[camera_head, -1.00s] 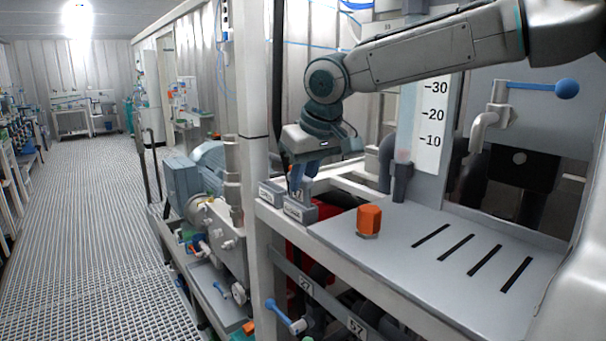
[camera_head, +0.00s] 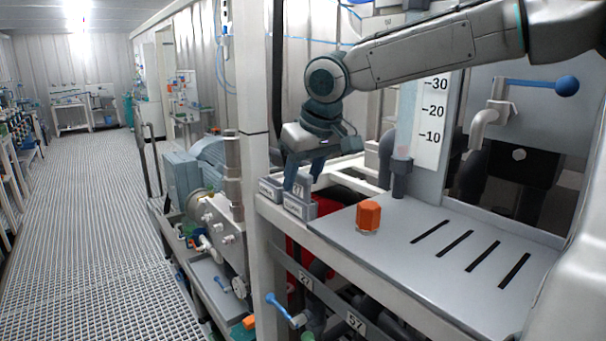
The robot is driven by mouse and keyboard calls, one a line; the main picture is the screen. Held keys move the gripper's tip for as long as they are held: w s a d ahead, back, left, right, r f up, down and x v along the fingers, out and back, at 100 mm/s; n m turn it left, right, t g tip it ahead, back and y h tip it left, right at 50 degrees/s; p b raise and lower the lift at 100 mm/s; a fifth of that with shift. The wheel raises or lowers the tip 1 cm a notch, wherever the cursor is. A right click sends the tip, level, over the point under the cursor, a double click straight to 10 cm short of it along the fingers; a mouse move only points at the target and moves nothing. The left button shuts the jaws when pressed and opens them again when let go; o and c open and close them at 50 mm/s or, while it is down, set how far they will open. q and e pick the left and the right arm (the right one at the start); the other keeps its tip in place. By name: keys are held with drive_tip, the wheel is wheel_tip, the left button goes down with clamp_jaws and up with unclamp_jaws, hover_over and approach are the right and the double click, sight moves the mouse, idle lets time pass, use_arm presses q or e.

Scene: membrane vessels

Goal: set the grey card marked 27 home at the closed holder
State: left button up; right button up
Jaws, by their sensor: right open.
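My right gripper (camera_head: 304,178) is above two small grey holders at the left end of the bench. Its blue fingers are apart. A small grey card (camera_head: 299,184) with a dark mark stands upright between and below the fingertips, seemingly in the nearer holder (camera_head: 300,208). The mark is too small to read surely, and I cannot tell whether the card is fully seated. The other holder (camera_head: 269,190) is just to the left. Both holders bear labels too small to read. My left gripper is not in view.
An orange knob (camera_head: 368,216) stands on the grey bench top (camera_head: 400,260), right of the holders. Several dark slots lie further right. A scaled tube (camera_head: 407,120) rises behind. Tags 27 (camera_head: 306,281) and 57 (camera_head: 356,323) are on the lower rail, near a blue valve handle (camera_head: 279,307).

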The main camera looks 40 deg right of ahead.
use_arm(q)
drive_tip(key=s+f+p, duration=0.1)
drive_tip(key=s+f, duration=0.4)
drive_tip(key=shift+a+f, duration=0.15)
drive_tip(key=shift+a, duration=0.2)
use_arm(e)
drive_tip(key=v, duration=1)
drive_tip(key=shift+r, duration=0.35)
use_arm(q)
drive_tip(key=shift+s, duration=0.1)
use_arm(e)
drive_tip(key=shift+s, duration=0.1)
